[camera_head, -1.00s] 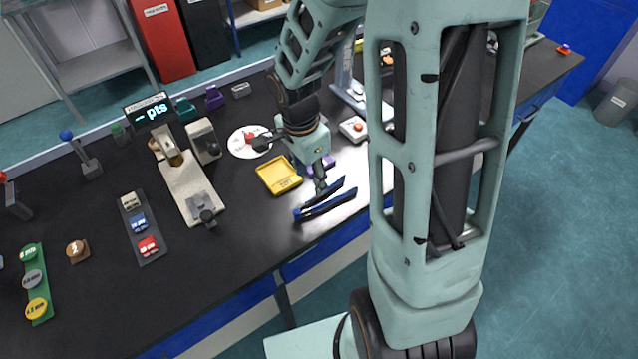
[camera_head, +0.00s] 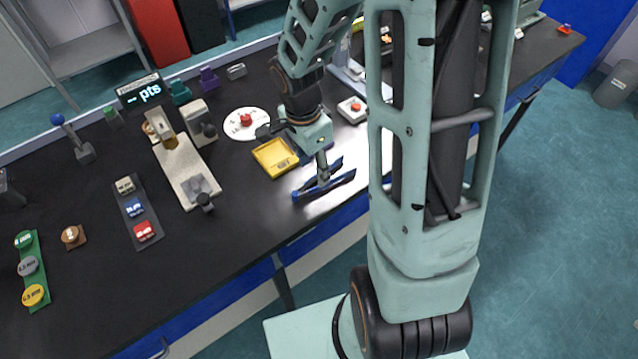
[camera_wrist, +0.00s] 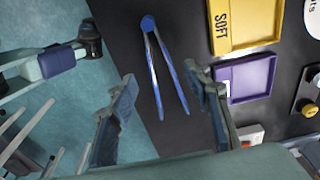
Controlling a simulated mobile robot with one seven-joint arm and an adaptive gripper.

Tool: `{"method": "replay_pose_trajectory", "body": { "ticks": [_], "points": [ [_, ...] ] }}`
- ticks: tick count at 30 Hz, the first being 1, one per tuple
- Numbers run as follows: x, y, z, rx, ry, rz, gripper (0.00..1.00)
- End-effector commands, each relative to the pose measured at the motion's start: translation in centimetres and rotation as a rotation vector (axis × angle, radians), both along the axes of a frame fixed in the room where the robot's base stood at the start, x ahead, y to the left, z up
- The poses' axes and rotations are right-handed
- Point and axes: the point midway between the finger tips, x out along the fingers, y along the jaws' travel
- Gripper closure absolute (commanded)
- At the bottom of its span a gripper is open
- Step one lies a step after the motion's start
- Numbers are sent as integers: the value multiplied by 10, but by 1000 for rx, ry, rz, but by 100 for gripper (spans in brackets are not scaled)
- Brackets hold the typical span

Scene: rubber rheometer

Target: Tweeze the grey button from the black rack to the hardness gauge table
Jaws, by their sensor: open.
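Blue tweezers (camera_head: 341,180) lie on the dark bench near its front edge. My gripper (camera_head: 322,172) is open above them, pointing down. In the wrist view the tweezers (camera_wrist: 150,62) show between the spread fingers of my gripper (camera_wrist: 160,76), their hinge end away from me; nothing is gripped. The black rack (camera_head: 148,220) lies left of centre with a grey-beige button (camera_head: 124,185) in its far slot, then a blue and a red one. The hardness gauge (camera_head: 163,130) stands behind and right of the rack on a pale base, with a grey gauge table (camera_head: 199,186) at its near end.
A yellow tray (camera_head: 270,158) and a purple tray (camera_wrist: 247,78) lie beside the tweezers. A white disc with a red piece (camera_head: 245,120) is behind. A green rack (camera_head: 38,281) holds several buttons at far left.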

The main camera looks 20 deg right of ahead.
Motion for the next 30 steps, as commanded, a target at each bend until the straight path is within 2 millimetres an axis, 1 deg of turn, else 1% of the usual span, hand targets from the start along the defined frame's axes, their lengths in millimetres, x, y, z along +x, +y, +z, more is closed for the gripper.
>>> {"method": "replay_pose_trajectory", "body": {
  "ticks": [1, 3, 9, 12, 16, 25, 26, 30],
  "points": [
    [0, -1, -13, 0, 2, 1, 55],
    [0, -2, -24, 0, 3, 1, 55],
    [1, -4, -47, 0, 0, 0, 55],
    [2, -4, -54, 0, 0, 1, 55],
    [2, -5, -58, 0, 0, 1, 55],
    [2, -5, -57, 0, 0, 1, 55],
    [2, -5, -57, 0, 0, 1, 57],
    [2, -5, -57, 0, 0, 1, 73]
  ]
}}
